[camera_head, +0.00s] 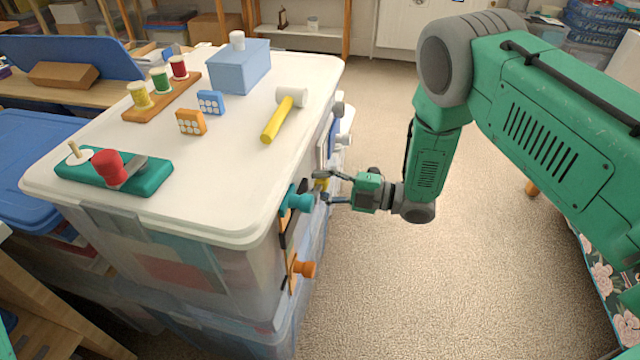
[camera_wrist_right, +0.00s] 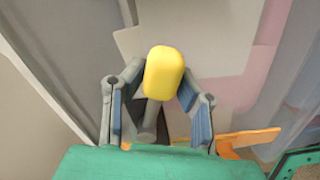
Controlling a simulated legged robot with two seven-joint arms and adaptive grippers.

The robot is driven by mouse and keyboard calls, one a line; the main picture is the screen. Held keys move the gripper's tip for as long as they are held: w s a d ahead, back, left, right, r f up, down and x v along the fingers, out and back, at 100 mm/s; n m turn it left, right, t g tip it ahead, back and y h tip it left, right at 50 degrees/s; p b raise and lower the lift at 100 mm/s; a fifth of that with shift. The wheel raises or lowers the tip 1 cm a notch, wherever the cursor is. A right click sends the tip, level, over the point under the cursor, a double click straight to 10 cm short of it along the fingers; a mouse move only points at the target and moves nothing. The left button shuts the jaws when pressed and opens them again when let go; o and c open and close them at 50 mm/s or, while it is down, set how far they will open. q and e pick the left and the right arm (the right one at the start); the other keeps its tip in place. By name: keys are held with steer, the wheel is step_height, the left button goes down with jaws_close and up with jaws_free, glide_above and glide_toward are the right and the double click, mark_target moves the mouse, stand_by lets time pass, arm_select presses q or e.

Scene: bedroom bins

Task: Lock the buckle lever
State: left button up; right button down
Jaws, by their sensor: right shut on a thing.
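A yellow lever grip (camera_head: 321,182) on a grey stem is at the right side of the white-topped bin (camera_head: 215,170); I take it for the buckle lever. In the right wrist view the yellow grip (camera_wrist_right: 164,72) stands between the finger pads. My right gripper (camera_head: 323,187) is closed around it, beside the bin wall. The stem (camera_wrist_right: 151,118) runs down between the fingers. The buckle behind the grip is mostly hidden. My left gripper is not in view.
On the lid are a mallet (camera_head: 283,116), a blue box (camera_head: 240,68), a spool rack (camera_head: 160,97) and a teal base with a red knob (camera_head: 108,166). Carpet (camera_head: 450,280) at right is clear.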

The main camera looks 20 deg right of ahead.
steer(key=c, duration=1.2)
jaws_free()
steer(key=shift+s+f, duration=0.1)
steer(key=v, duration=1.2)
